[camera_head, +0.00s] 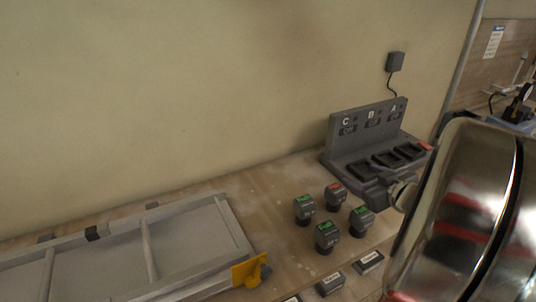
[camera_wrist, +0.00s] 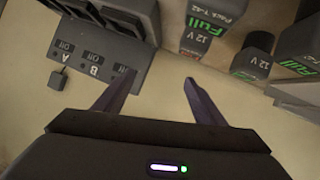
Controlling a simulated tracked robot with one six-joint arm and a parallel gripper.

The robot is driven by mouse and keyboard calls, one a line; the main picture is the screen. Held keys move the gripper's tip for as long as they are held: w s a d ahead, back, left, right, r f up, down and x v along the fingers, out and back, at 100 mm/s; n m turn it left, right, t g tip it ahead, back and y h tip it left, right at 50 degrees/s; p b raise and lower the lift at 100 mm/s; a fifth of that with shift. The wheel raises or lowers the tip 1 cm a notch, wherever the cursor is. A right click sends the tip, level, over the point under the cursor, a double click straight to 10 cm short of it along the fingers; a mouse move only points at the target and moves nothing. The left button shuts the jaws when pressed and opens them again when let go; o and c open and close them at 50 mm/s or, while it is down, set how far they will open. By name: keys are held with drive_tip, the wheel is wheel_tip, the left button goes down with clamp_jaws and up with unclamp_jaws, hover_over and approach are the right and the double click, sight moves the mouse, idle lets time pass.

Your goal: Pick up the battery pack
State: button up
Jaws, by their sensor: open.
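Several dark battery packs stand upright on the wooden bench in the head view. Three have green labels: a left one (camera_head: 304,208), a front one (camera_head: 326,237) and a right one (camera_head: 361,221). One at the back has a red label (camera_head: 335,196). The grey charger (camera_head: 360,131) with bays C, B and A stands behind them; a red-marked item (camera_head: 425,146) shows at bay A. In the wrist view my gripper (camera_wrist: 159,78) is open and empty. A pack marked Full, 12 V (camera_wrist: 203,28) is beyond the right finger, with another green-labelled pack (camera_wrist: 250,62) farther right. The charger (camera_wrist: 92,70) is upper left.
A grey metal frame (camera_head: 150,250) with a yellow part (camera_head: 248,271) lies at front left. Small labelled blocks (camera_head: 330,283) lie at the front. A large shiny metal body blocks the right of the head view. A plain wall (camera_head: 200,90) stands behind.

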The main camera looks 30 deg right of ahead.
sight(343, 193)
drive_tip(key=s+f+y, duration=0.1)
drive_tip(key=s, duration=0.1)
drive_tip(key=s+f+y, duration=0.1)
drive_tip(key=s+a+f+y, duration=0.1)
drive_tip(key=s+f, duration=0.1)
drive_tip(key=shift+s+t, duration=0.3)
drive_tip(key=shift+s+a+f+y, duration=0.2)
drive_tip(key=shift+s+y, duration=0.15)
drive_tip(key=shift+y, duration=0.15)
drive_tip(key=shift+w, duration=0.15)
drive_tip(key=shift+x, duration=4.2)
drive_tip(key=shift+r, duration=0.1)
drive_tip(key=shift+w, duration=0.15)
drive_tip(key=shift+a+x, duration=0.1)
drive_tip(key=shift+x, duration=1.15)
drive_tip(key=shift+a+x, duration=0.15)
drive_tip(key=shift+x, duration=1.15)
